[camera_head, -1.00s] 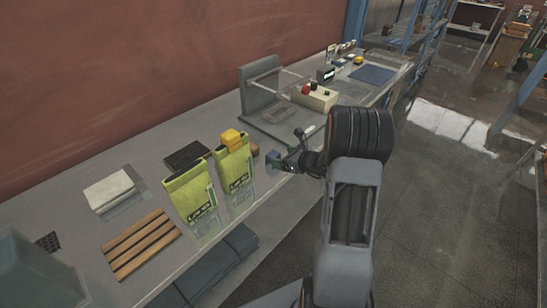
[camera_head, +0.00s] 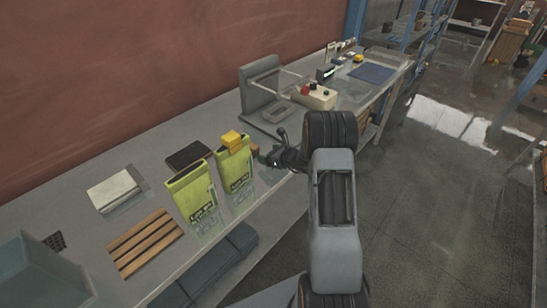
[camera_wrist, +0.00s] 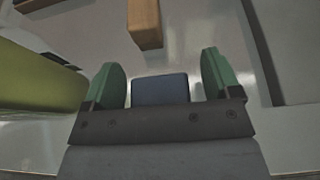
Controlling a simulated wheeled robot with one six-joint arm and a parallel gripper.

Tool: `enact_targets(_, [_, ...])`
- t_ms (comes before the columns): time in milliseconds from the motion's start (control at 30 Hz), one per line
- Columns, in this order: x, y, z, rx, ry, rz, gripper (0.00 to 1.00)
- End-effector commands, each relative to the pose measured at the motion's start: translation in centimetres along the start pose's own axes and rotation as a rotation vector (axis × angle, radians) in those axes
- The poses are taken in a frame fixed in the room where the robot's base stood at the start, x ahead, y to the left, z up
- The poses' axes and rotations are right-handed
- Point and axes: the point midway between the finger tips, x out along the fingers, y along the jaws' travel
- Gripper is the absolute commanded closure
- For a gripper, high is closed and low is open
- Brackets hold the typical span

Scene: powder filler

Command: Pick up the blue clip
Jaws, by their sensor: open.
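The blue clip (camera_wrist: 160,90) shows in the wrist view as a dark blue block between the two green fingers of my gripper (camera_wrist: 163,70). Gaps show between the block and both fingers, so the gripper is open around it, not clamped. In the head view my gripper (camera_head: 269,158) is low at the bench's front edge, just right of the green bags. There the clip is hidden by the gripper.
Two green bags (camera_head: 196,196) stand to the left, one with a yellow block (camera_head: 231,139) on top. A brown block (camera_wrist: 145,22) lies just beyond the clip. A grey machine (camera_head: 258,88) stands behind on the bench (camera_head: 150,150).

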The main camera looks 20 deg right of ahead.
Motion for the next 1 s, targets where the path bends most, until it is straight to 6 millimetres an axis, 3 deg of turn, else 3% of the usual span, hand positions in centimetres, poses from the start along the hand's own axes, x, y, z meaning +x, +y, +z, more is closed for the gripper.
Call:
enact_targets(100, [-0.01, 0.01, 0.0, 0.0, 0.0, 0.0, 0.18])
enact_targets(633, [-0.04, 0.01, 0.01, 0.0, 0.0, 0.001, 0.69])
enact_targets(1000, [-0.2, -0.02, 0.43, -0.003, -0.002, 0.0, 0.7])
